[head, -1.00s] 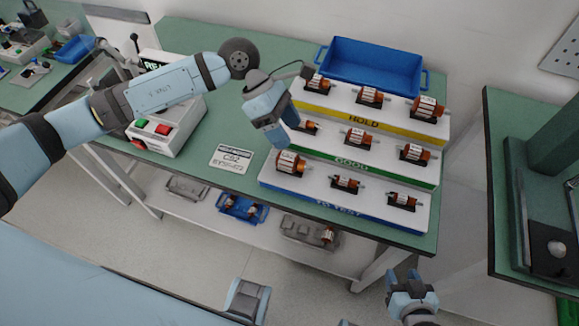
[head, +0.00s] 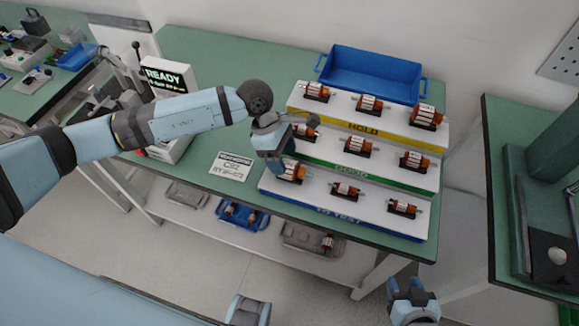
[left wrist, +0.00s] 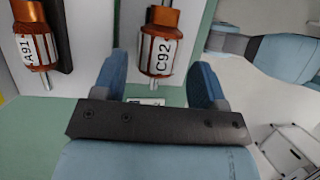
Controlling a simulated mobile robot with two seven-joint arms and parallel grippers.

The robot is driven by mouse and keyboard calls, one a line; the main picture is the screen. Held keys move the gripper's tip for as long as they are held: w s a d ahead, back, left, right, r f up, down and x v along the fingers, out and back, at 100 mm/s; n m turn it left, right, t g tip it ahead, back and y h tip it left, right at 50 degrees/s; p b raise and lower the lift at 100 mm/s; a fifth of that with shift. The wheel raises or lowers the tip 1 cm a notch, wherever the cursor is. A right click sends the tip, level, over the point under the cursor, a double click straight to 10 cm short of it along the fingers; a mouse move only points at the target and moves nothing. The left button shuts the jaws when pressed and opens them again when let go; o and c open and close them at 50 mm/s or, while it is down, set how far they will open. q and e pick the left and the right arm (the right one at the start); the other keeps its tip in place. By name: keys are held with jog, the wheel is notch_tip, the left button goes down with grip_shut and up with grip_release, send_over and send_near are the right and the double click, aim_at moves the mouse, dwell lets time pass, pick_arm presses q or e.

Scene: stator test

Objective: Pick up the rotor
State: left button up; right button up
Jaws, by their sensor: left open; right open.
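Several copper-and-white rotors lie in dark cradles on a three-step rack. The left rotor on the lowest "TO TEST" step (head: 325,207) is partly hidden behind my left gripper (head: 282,172). In the left wrist view a rotor labelled C92 (left wrist: 159,45) appears between the two open blue fingers of my left gripper (left wrist: 160,85). A rotor labelled A91 (left wrist: 35,45) lies to its left there. Whether the fingers touch the C92 rotor cannot be told. Two other rotors, a middle one (head: 345,191) and a right one (head: 403,207), lie on the lowest step. My right gripper (head: 412,300) is open and empty at the lower right.
A card reading C92 (head: 231,166) lies left of the rack. A tester with a "READY" screen (head: 168,78) stands further left. A blue bin (head: 372,72) is behind the rack. Trays with parts sit on the lower shelf (head: 275,240). A second green table (head: 500,180) is at right.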

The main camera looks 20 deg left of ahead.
pick_arm(q)
jog(key=x, duration=0.4)
jog(key=shift+a, duration=0.15)
jog(key=c, duration=1.1)
notch_tip(320, 180, up, 20)
jog(key=b, duration=0.1)
jog(key=shift+r, duration=0.15)
notch_tip(320, 180, up, 5)
jog(key=p, duration=0.2)
send_over(285, 161)
jog(key=shift+s+d, duration=0.15)
jog(key=shift+d, duration=0.15)
jog(key=shift+f, duration=0.2)
